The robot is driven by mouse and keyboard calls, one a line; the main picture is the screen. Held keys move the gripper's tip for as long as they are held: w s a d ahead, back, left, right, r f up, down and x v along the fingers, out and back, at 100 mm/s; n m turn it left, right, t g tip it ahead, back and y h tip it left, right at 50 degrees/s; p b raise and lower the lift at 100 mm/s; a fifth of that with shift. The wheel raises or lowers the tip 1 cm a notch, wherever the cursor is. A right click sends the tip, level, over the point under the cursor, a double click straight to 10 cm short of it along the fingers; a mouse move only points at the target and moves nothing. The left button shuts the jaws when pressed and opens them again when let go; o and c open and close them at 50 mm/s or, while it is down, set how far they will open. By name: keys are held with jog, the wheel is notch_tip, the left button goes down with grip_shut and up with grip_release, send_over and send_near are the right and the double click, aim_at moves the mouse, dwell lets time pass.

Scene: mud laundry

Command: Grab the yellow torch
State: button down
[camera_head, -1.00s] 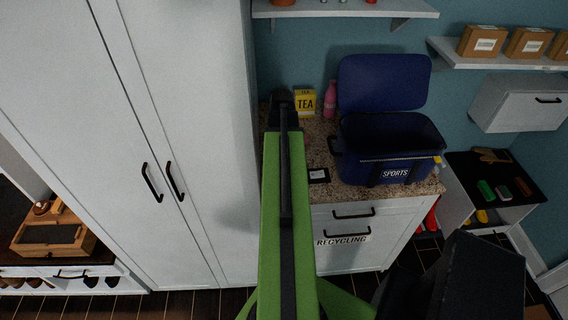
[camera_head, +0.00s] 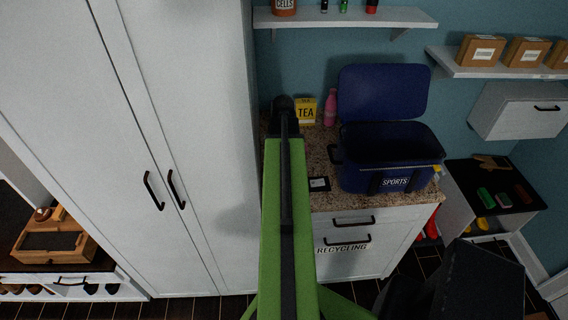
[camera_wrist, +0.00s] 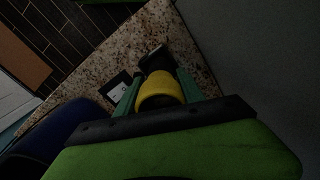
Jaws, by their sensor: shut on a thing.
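The yellow torch (camera_wrist: 160,92) shows in the wrist view, with a yellow body and a dark end (camera_wrist: 155,60) pointing away from me. My gripper (camera_wrist: 157,80) has one green finger on each side of it and is shut on it. The torch is over the speckled counter; I cannot tell whether it touches the top. In the head view my green arm hides the torch and most of the gripper, in front of the counter's left end.
A yellow tea box (camera_head: 306,112) and a pink bottle (camera_head: 330,107) stand at the counter's back. An open blue sports cooler (camera_head: 388,158) fills its right part. A black-and-white card (camera_head: 318,184) lies in front. A tall white cabinet (camera_head: 190,120) borders the left. A shelf (camera_head: 350,18) hangs above.

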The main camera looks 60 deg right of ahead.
notch_tip(320, 180, up, 4)
jog(key=p, duration=0.3)
jog(key=shift+f, duration=0.1)
jog(key=s+d+r+p, duration=0.2)
jog(key=s+r+p, duration=0.4)
jog(key=s, duration=0.5)
jog(key=shift+s+d, duration=0.2)
jog(key=shift+s, duration=0.05)
